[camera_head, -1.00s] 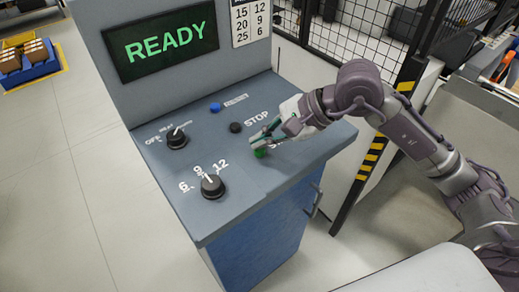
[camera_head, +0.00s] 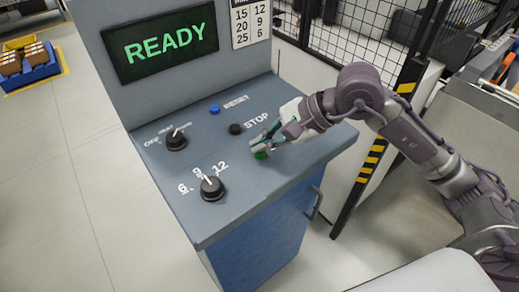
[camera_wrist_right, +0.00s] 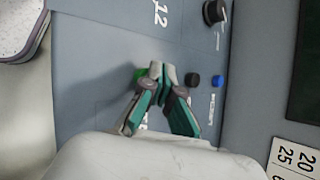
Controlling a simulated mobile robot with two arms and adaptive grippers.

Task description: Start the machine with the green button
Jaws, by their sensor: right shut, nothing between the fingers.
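The green button (camera_head: 260,155) sits on the sloped grey panel (camera_head: 240,185) of the machine, near its right side. My right gripper (camera_head: 255,146) is shut and empty, with its fingertips right at the green button. In the right wrist view the shut fingertips (camera_wrist_right: 160,70) partly cover the green button (camera_wrist_right: 138,76). I cannot tell whether they touch it. The screen (camera_head: 163,42) reads READY in green. My left gripper is not in view.
A black STOP button (camera_head: 236,129) and a blue RESET button (camera_head: 215,108) lie close by on the panel. Two black knobs, a heat knob (camera_head: 176,140) and a numbered knob (camera_head: 212,188), stand to the left. A mesh fence (camera_head: 365,30) stands behind.

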